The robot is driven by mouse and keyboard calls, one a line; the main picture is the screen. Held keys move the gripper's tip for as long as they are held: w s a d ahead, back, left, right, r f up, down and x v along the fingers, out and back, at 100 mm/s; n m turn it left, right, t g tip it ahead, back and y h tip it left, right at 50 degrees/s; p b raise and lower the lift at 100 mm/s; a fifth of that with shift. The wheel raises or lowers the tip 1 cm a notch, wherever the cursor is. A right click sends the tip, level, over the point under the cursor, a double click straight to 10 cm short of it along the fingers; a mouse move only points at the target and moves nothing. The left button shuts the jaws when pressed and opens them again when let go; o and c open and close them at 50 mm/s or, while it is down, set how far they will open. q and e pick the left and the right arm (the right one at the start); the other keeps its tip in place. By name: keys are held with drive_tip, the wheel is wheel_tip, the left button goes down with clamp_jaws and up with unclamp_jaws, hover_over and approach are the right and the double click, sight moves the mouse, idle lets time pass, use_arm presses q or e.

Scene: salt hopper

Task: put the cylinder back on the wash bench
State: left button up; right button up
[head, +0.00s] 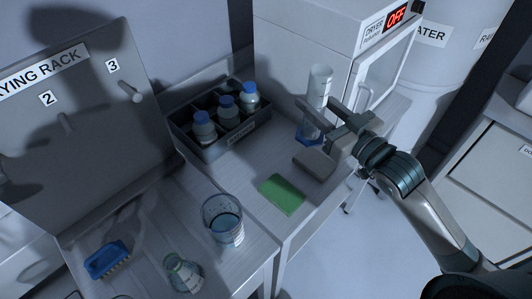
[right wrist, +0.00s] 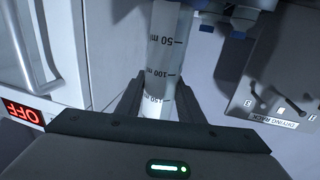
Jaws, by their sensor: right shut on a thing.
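The clear graduated cylinder (head: 320,80) stands about upright at the front of the dryer, its blue foot (head: 308,134) showing below my fingers. My right gripper (head: 316,106) is shut around its middle. In the right wrist view the cylinder (right wrist: 163,48), with printed volume marks, sits between both fingers. I cannot tell whether its foot is clear of the surface below. Benches run along the wall; the near-left one (head: 215,268) carries a beaker (head: 222,222), but no label shows which is the wash bench. My left gripper is out of view.
A crate (head: 212,150) of blue-capped bottles stands left of the cylinder. A grey block (head: 315,163) and green pad (head: 282,195) lie nearer. A blue brush (head: 108,260) and small flask (head: 183,272) are at lower left, below the drying rack (head: 85,120). The dryer (head: 310,35) reads OFF.

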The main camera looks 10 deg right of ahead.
drive_tip(key=shift+w, duration=0.1)
drive_tip(key=w+a+f+p, duration=0.3)
drive_tip(key=w+a+f, duration=0.2)
drive_tip(key=a, duration=0.5)
wheel_tip(320, 180, down, 2)
drive_tip(key=shift+w+a+p, duration=0.15)
drive_tip(key=shift+a+p, duration=0.05)
drive_tip(key=shift+p, duration=0.1)
drive_tip(key=shift+f, duration=0.1)
wheel_tip(320, 180, down, 4)
drive_tip(key=shift+r+p, duration=0.1)
drive_tip(key=shift+p, duration=0.55)
drive_tip(key=o, duration=1.2)
